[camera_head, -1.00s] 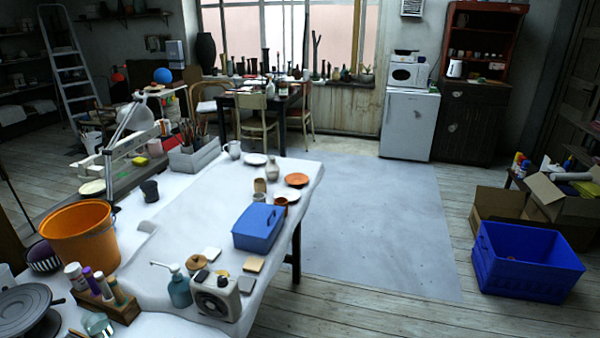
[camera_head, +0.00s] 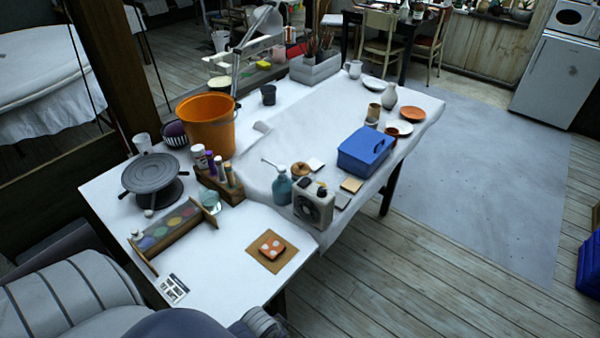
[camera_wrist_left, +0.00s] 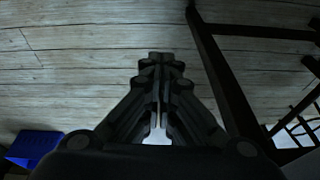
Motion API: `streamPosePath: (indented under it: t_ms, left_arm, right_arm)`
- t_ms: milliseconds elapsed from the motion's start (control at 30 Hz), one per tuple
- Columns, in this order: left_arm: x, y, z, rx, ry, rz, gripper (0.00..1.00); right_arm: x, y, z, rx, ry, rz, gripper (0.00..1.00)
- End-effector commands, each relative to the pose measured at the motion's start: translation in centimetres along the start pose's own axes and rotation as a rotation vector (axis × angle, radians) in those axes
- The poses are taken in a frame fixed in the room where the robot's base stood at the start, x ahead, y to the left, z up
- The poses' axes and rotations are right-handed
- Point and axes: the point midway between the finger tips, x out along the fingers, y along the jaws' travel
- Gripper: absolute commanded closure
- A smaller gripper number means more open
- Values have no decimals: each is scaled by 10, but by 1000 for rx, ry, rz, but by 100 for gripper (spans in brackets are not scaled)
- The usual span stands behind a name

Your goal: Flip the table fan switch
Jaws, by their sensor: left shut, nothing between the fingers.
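The table fan (camera_head: 313,205) is a small beige box with a dark round grille on its front and dark parts on top. It stands upright on the white-covered table, near the front edge. The switch is too small to make out. My left gripper (camera_wrist_left: 160,62) shows in the left wrist view, shut and empty, with wooden floor behind it. It is away from the fan, which is not in that view. Parts of my arm show at the lower left of the head view, but no gripper shows there.
A teal pump bottle (camera_head: 281,187) stands close left of the fan, and a blue box (camera_head: 364,152) behind it to the right. Small tiles (camera_head: 351,185) lie beside it. An orange bucket (camera_head: 207,124) stands farther left.

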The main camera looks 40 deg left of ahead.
Motion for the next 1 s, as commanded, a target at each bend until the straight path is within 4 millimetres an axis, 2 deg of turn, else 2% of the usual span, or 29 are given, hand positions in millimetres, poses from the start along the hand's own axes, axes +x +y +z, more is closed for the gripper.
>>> streamPosePath:
  t_ms: [33, 167, 267, 300, 400, 500, 600, 700, 800, 900, 1000]
  left_arm:
    - [-20, -3, -17, 2, 20, 0, 100]
    - [-69, -10, -54, 7, 58, 2, 100]
    - [-117, -28, -94, 13, 111, -2, 100]
    - [-142, -44, -119, 17, 149, -7, 100]
    - [-189, -88, -179, 10, 238, -10, 100]
    - [-232, -128, -230, -6, 325, -9, 100]
    - [-274, -160, -270, -24, 403, -6, 100]
    - [-308, -182, -297, -37, 463, -1, 100]
    - [-330, -194, -312, -45, 499, 5, 100]
    - [-341, -199, -319, -49, 517, 9, 100]
    - [-343, -200, -320, -51, 521, 10, 100]
  right_arm:
    - [-3, 0, 0, 0, 0, 0, 60]
    - [-6, 0, 0, 0, 0, 0, 60]
    - [-9, 0, -1, 0, 0, 0, 60]
    - [-11, 0, -1, 0, 0, 0, 60]
    - [-12, 0, -1, 0, 0, 0, 60]
    - [-13, 0, 0, 0, -1, 0, 60]
    - [-14, 0, -1, 0, -1, 0, 60]
    - [-14, -1, -2, 1, 0, -2, 60]
    - [-14, -2, -2, 1, 1, -3, 60]
    - [-14, -2, -2, 1, 1, -3, 60]
    - [-14, -2, -2, 1, 1, -3, 60]
